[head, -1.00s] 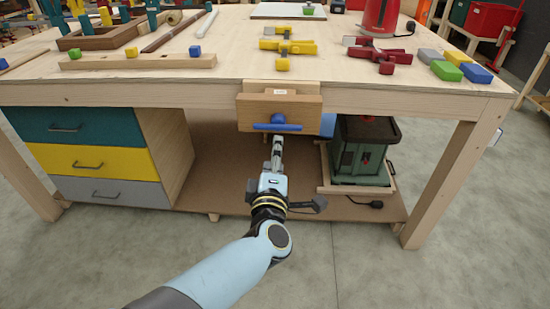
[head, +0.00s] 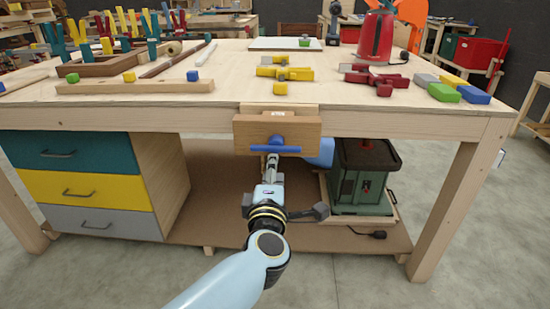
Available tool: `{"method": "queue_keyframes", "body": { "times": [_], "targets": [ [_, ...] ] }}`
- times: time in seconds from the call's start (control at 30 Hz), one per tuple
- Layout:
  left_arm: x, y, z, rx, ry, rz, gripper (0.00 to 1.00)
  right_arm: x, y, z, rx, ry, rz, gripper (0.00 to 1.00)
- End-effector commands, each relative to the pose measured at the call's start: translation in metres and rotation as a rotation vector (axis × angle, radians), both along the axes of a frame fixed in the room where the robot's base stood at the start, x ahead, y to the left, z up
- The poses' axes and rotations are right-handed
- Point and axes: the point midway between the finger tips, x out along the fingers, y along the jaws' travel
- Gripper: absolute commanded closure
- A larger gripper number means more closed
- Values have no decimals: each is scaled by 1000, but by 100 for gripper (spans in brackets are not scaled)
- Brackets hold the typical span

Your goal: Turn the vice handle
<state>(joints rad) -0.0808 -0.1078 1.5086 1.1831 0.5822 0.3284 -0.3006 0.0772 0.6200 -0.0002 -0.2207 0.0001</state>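The wooden vice (head: 250,132) is fixed to the front edge of the workbench, near the middle. Its blue handle (head: 290,150) lies about level across the lower part of the vice face, below a blue hub. My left gripper (head: 272,164) is just below the middle of the handle and points up at it. Its fingertips overlap or touch the handle's lower edge; I cannot tell which. The fingers look narrow, and whether they are apart or closed on the bar is not clear. My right gripper is not in view.
Below the vice, a green machine (head: 362,178) stands on the lower shelf (head: 215,225) at right, and coloured drawers (head: 75,188) at left. The floor in front is clear.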

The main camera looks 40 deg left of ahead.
Motion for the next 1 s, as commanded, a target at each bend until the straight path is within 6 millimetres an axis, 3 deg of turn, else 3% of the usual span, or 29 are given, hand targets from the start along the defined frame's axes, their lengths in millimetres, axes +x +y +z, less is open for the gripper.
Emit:
{"method": "queue_keyframes", "body": {
  "times": [0.1, 0.33, 0.77, 1.0],
  "targets": [
    [23, 14, 2, 3, -2, 0, 63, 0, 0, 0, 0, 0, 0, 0],
    [55, 34, 0, 2, 0, 0, 63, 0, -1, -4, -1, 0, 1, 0],
    [65, 40, 0, 0, 1, 0, 63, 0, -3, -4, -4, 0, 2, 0],
    [65, 40, 0, 0, 1, 0, 94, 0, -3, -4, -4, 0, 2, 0]
  ]
}}
